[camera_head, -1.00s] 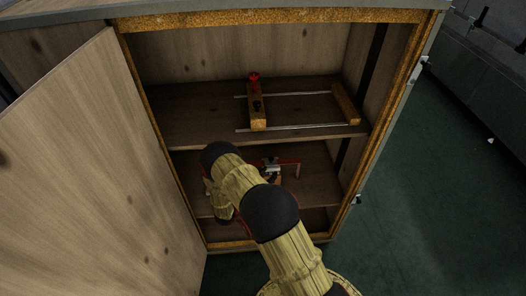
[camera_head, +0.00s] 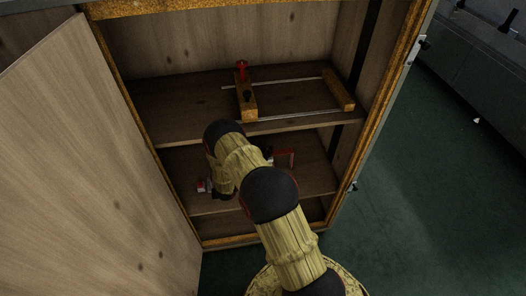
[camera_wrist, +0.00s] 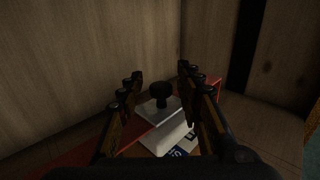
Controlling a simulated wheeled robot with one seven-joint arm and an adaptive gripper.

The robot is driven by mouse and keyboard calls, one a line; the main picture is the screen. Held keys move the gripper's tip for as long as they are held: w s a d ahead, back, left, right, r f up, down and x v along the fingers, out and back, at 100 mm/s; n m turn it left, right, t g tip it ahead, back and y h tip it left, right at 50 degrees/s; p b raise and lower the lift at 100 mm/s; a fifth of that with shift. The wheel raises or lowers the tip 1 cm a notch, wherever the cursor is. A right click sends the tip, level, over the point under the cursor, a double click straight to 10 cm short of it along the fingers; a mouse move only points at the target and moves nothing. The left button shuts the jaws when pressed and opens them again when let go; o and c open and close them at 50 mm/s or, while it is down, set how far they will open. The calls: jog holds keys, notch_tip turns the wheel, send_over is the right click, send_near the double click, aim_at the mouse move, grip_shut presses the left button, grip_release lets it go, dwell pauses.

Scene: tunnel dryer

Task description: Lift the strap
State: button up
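A red strap (camera_wrist: 70,160) lies on the middle shelf of the cabinet, seen in the wrist view as a thin red band. It has a silver metal body with a black knob (camera_wrist: 160,93) and a white, dark-lettered part below. My gripper (camera_wrist: 160,90) is open, with one finger on each side of the knob; I cannot tell whether either touches it. My gripper is mostly hidden there.
A wooden clamp with two metal rods (camera_head: 246,98) lies on the shelf above. The open cabinet door (camera_head: 90,170) stands to the left. Wooden walls (camera_wrist: 80,50) close in around my gripper. Green floor (camera_head: 410,200) is clear at the right.

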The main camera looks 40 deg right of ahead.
jog(key=c, duration=0.4)
grip_shut()
dwell(0.5)
